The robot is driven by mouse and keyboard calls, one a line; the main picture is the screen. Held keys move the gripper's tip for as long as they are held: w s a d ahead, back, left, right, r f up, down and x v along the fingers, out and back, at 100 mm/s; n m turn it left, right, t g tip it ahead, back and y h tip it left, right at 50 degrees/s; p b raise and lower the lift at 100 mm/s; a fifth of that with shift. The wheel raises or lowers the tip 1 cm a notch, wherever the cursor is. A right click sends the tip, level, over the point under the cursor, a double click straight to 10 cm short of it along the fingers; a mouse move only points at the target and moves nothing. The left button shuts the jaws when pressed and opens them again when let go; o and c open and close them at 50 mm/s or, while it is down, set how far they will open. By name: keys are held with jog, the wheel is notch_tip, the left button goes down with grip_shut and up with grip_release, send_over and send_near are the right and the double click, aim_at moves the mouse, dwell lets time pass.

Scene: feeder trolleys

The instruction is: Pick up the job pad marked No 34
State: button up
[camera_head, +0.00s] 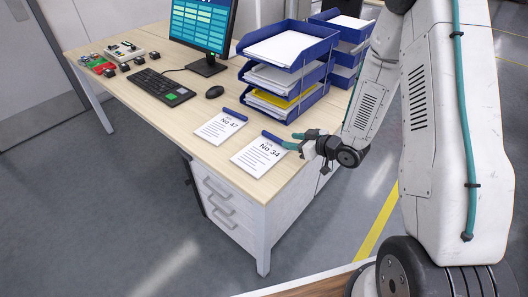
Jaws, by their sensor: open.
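The job pad marked No 34 (257,158) lies flat near the front right corner of the desk, with a blue strip along its far edge. A similar pad marked No 47 (219,128) lies to its left. My gripper (291,141) is open at the right end of the No 34 pad's blue strip. Its fingers point left toward the strip; whether they touch it or straddle it I cannot tell. The arm reaches in from the right.
Blue letter trays (290,72) with papers stand close behind the pads. A mouse (214,92), keyboard (157,87) and monitor (203,28) are farther left. A drawer unit (228,200) is under the desk's front edge. The floor in front is clear.

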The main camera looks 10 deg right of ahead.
aim_at(279, 139)
jog(key=x, duration=0.6)
jog(key=shift+w+d+f, duration=0.1)
jog(key=shift+w+f, duration=0.2)
jog(key=shift+f, duration=0.2)
grip_shut()
